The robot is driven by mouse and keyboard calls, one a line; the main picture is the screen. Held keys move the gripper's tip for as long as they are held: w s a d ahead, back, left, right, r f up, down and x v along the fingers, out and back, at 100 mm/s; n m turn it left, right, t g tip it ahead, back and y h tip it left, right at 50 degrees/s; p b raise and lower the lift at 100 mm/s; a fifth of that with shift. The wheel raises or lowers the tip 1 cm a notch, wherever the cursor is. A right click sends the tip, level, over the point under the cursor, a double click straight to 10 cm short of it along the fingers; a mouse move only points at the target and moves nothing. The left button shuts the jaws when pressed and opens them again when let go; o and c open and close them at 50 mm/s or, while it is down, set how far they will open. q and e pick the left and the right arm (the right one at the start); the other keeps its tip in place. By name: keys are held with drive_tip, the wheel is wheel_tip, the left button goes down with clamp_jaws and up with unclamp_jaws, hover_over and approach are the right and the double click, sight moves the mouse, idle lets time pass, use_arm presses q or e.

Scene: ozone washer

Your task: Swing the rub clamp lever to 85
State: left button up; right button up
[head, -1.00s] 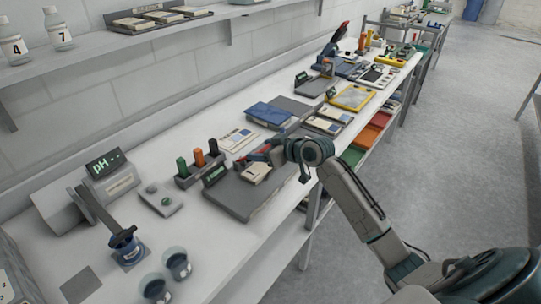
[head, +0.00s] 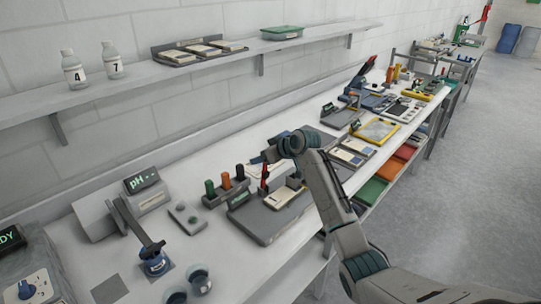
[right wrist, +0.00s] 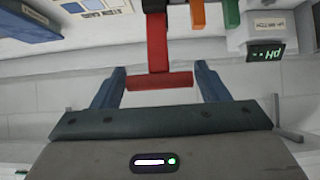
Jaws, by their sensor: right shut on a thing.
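The rub clamp lever is red. In the head view its red lever (head: 265,177) stands roughly upright over a grey board (head: 262,228). In the right wrist view the red lever (right wrist: 158,45) ends in a crossbar between my blue fingers. My right gripper (right wrist: 160,78) is shut on that crossbar; in the head view the right gripper (head: 260,160) is at the top of the lever, partly hidden by its own wrist. A pale block (head: 281,197) lies on the board beside the lever. No angle reading is legible. My left gripper is not in view.
A rack with green, orange and dark-handled tools (head: 226,189) stands just left of the board. A pH meter (head: 145,190) and small cups (head: 199,279) are further left. Trays and a yellow-framed panel (head: 376,131) lie further along the bench. The shelf (head: 190,78) runs above.

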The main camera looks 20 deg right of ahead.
drive_tip(key=shift+w+a, duration=0.1)
drive_tip(key=shift+w, duration=0.15)
drive_tip(key=shift+f, duration=0.1)
drive_tip(key=o, duration=1.3)
drive_tip(key=b+v, duration=0.3)
drive_tip(key=v, duration=0.7)
drive_tip(key=shift+s+r+b, duration=0.15)
drive_tip(key=shift+r+b, duration=0.2)
drive_tip(key=shift+r, duration=0.05)
